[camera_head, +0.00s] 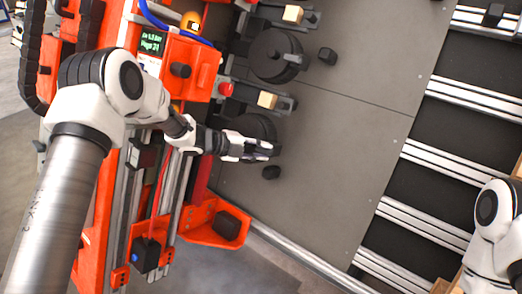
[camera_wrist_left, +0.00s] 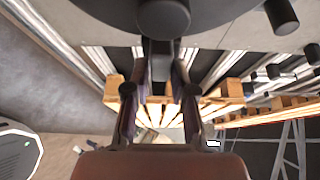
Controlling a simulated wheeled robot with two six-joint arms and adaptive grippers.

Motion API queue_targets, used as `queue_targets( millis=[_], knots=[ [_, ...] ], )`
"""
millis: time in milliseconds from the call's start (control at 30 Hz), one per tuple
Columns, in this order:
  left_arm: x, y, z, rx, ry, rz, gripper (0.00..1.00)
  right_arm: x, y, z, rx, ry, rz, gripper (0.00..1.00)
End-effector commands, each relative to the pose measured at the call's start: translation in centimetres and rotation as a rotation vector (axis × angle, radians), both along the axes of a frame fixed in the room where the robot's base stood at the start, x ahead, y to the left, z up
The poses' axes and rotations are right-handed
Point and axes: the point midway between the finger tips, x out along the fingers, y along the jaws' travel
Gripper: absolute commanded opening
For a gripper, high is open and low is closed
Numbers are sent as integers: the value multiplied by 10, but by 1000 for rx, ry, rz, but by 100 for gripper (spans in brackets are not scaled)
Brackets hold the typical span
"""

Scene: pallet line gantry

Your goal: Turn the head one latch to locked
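In the head view, my left gripper (camera_head: 268,150) reaches from the left to the lower of two round black heads (camera_head: 240,128) on the grey panel. Its fingertips lie over the right edge of that head. In the left wrist view, my left gripper (camera_wrist_left: 161,72) has its fingers apart, one on each side of a dark post-like part (camera_wrist_left: 160,48) under a round black end. I cannot tell whether they touch it. No latch marking is readable. The upper round head (camera_head: 272,52) stands uncovered. My right gripper is outside the head view; only my right arm shows.
An orange machine frame with a small green-text screen (camera_head: 152,42), a red button (camera_head: 226,89) and a black knob (camera_head: 180,70) stands at left. Black stubs (camera_head: 327,56) (camera_head: 271,172) stick out of the panel. The grey panel (camera_head: 335,130) is clear at right, beside aluminium rails (camera_head: 440,165).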

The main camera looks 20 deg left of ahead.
Motion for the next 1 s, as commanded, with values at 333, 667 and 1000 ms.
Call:
queue_targets(
  millis=[333,667,1000],
  knots=[
    [0,1,0,-2,1,1,46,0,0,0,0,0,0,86],
    [-34,44,27,-7,-2,5,46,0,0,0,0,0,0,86],
    [-68,84,50,-2,1,0,46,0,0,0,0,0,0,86]
  ],
)
